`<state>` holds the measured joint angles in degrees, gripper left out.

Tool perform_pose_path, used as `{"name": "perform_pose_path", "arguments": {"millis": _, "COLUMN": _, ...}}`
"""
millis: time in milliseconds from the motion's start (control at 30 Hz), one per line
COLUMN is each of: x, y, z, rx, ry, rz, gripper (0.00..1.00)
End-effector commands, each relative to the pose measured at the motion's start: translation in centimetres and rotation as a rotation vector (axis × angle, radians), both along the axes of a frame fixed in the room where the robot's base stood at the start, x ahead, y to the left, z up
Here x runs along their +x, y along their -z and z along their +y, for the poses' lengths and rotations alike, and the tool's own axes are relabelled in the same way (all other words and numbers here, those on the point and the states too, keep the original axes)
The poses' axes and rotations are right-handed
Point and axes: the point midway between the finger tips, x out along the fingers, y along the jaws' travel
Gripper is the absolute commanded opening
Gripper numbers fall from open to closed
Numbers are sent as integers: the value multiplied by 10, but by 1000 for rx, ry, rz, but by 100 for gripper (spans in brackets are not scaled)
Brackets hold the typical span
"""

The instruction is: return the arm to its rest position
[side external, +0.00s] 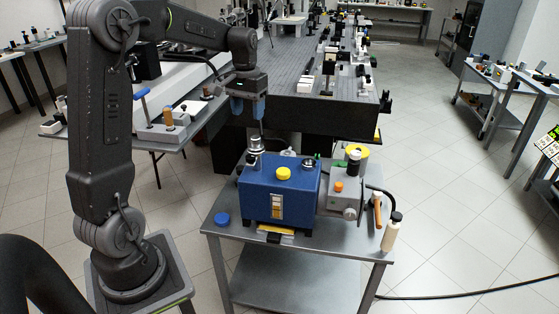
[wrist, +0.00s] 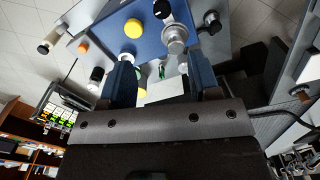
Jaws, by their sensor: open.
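My gripper (side external: 248,112) has two blue fingers pointing down. It hangs in the air above and behind a blue box (side external: 259,207) on a grey cart. In the wrist view my gripper (wrist: 161,60) shows its fingers spread apart with nothing held between them. The blue box also shows in the wrist view (wrist: 152,45), beyond the fingertips, with a yellow knob (wrist: 133,28) and a metal cylinder (wrist: 175,38) on it. My arm is bent over, reaching to the right from its base.
A dark optical table (side external: 300,75) with many parts stands behind. A side bench with a blue-handled tool (side external: 141,95) is close to my arm.

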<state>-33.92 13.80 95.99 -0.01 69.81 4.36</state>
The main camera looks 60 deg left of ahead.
Motion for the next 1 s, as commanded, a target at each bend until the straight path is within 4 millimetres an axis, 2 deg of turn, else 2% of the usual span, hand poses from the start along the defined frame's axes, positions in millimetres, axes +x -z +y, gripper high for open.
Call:
{"name": "perform_pose_path", "arguments": {"millis": 133, "x": -9, "y": -18, "z": -40, "rx": 30, "ry": 64, "rz": -51, "gripper": 56}}
{"name": "perform_pose_path", "arguments": {"millis": 267, "x": -32, "y": -37, "z": -96, "rx": 69, "ry": 158, "rz": -130, "gripper": 56}}
{"name": "perform_pose_path", "arguments": {"millis": 400, "x": -67, "y": -45, "z": -152, "rx": 101, "ry": 264, "rz": -224, "gripper": 56}}
{"name": "perform_pose_path", "arguments": {"millis": 600, "x": -124, "y": -40, "z": -209, "rx": 124, "ry": 403, "rz": -362, "gripper": 56}}
{"name": "perform_pose_path", "arguments": {"millis": 800, "x": -160, "y": -27, "z": -235, "rx": 126, "ry": 487, "rz": -452, "gripper": 56}}
{"name": "perform_pose_path", "arguments": {"millis": 1000, "x": -169, "y": -22, "z": -241, "rx": 124, "ry": 508, "rz": -475, "gripper": 56}}
